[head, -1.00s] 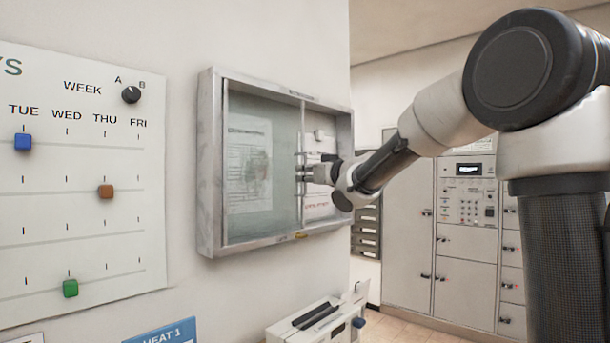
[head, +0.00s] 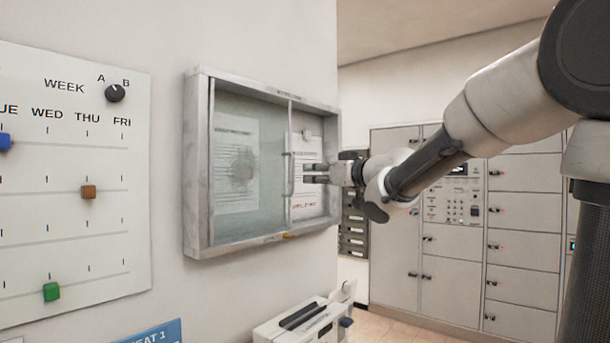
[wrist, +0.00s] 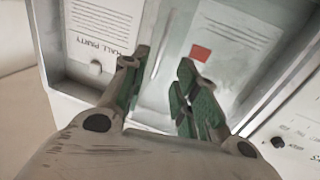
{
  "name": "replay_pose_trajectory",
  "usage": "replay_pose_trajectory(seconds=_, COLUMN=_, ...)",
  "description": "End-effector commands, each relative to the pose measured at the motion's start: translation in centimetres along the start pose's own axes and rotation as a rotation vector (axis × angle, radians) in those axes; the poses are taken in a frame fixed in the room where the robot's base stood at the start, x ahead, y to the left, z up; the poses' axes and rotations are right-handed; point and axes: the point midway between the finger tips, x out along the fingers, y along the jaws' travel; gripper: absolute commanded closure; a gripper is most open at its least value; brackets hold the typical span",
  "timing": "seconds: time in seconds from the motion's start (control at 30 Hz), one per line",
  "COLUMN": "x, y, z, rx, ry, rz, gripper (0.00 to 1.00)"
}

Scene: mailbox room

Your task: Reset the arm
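My gripper (head: 308,173) is in front of the right part of a grey-framed wall cabinet (head: 194,165). Its two fingers are apart, with nothing seen between them. In the wrist view my gripper (wrist: 163,62) shows two green-padded fingers spread in front of the cabinet. The cabinet's glass pane (head: 225,190) covers its left part, with a vertical handle (head: 290,175) at the pane's right edge. The fingertips appear close to this handle, but I cannot tell whether they touch it. The right part looks uncovered, with a paper inside.
A white week board (head: 60,230) with coloured sliders hangs at left. A white box-shaped device (head: 300,325) stands below the cabinet. Grey lockers (head: 455,280) line the back wall at right. A red square (wrist: 201,53) shows on a paper in the wrist view.

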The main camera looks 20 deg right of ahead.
Motion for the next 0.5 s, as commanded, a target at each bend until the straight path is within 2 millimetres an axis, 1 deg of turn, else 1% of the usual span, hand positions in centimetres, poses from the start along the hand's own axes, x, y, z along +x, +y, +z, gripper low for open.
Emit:
replay_pose_trajectory(seconds=0.03, x=-0.59, y=0.09, z=0.00, rx=0.001, ry=0.000, rz=0.002, gripper=0.70)
replay_pose_trajectory(seconds=0.17, x=-1.30, y=0.00, z=-0.01, rx=0.000, ry=0.001, rz=0.000, gripper=0.70)
replay_pose_trajectory(seconds=0.5, x=-1.35, y=-0.02, z=0.02, rx=0.001, ry=0.000, rz=0.000, gripper=0.70)
